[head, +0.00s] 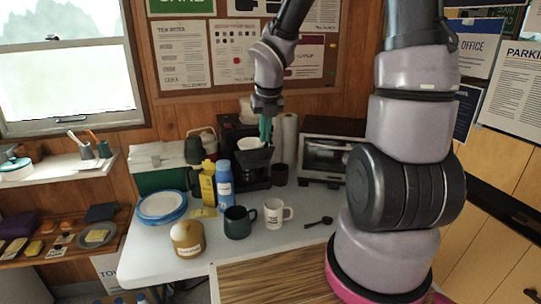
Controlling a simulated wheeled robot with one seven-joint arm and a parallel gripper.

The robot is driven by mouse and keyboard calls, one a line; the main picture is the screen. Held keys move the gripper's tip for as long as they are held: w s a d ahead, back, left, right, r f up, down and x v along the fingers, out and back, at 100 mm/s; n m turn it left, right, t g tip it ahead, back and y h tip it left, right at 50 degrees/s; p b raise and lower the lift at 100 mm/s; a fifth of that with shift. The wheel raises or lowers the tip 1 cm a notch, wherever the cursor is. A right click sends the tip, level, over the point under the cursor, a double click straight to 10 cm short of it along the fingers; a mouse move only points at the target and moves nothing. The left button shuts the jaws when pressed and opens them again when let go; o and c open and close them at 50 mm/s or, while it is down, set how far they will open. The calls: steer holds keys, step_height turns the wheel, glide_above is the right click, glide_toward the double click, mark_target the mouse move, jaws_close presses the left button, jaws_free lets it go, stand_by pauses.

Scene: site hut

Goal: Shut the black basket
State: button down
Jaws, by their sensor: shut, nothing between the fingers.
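The black coffee maker (228,132) stands at the back of the white table. Its black basket (254,158) appears pulled out toward the front, with a white filter (250,143) showing in its open top. My gripper (265,137) has teal fingers pointing down and is shut and empty. In the picture its fingertips are at the right rear side of the basket; I cannot tell whether they touch it. The lower part of the coffee maker is partly hidden behind the blue bottle.
A blue bottle (225,186) and yellow container (208,184) stand left of the basket. A green mug (238,223) and white mug (275,214) stand in front. A paper roll (287,137) and toaster oven (326,155) are to the right. The front right tabletop is mostly clear.

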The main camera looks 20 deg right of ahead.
mark_target(253, 157)
steer(key=w+f, duration=0.6)
steer(key=f, duration=0.4)
steer(key=shift+w+f, duration=0.2)
steer(key=shift+w, duration=0.2)
